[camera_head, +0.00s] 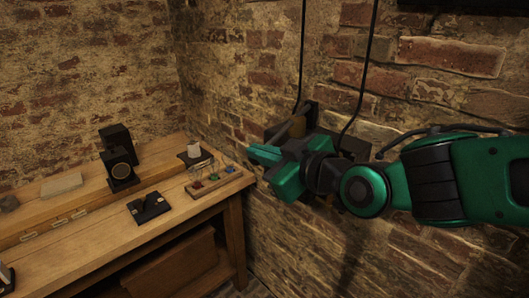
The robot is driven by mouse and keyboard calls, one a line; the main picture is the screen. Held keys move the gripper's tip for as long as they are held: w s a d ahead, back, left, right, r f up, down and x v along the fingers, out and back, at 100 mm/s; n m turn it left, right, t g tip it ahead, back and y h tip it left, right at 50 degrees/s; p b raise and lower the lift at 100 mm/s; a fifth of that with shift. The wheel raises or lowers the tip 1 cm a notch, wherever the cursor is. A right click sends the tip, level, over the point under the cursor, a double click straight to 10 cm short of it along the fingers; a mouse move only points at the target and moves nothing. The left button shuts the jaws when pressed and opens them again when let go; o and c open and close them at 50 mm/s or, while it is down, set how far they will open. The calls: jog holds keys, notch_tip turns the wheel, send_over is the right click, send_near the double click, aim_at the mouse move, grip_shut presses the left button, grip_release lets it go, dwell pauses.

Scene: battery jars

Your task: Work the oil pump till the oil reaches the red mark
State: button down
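My gripper (264,154) is green and hangs in front of the brick wall, right of the table's end. Its fingertips point left and lie close together; whether a gap stays between them is unclear. A dark box (352,146) is on the wall behind my gripper, with two black cables running up from it. A brownish rounded part (298,127) shows just above my gripper; I cannot tell whether they touch. My gripper and arm hide much of this box. I cannot make out an oil pump, an oil level or a red mark for certain.
A wooden table (95,252) stands at left. On it are a black device with a round face (121,172), a small black switch-like piece (149,207), a pale cylinder (194,150) and a wooden rack (229,185) with red, green and blue pieces. Brick walls close the corner.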

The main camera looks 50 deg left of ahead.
jog(key=s+d+r, duration=0.2)
jog(key=d+r, duration=0.3)
jog(key=d, duration=0.4)
jog(key=shift+d+r, duration=0.4)
jog(key=shift+s, duration=0.1)
dwell(0.8)
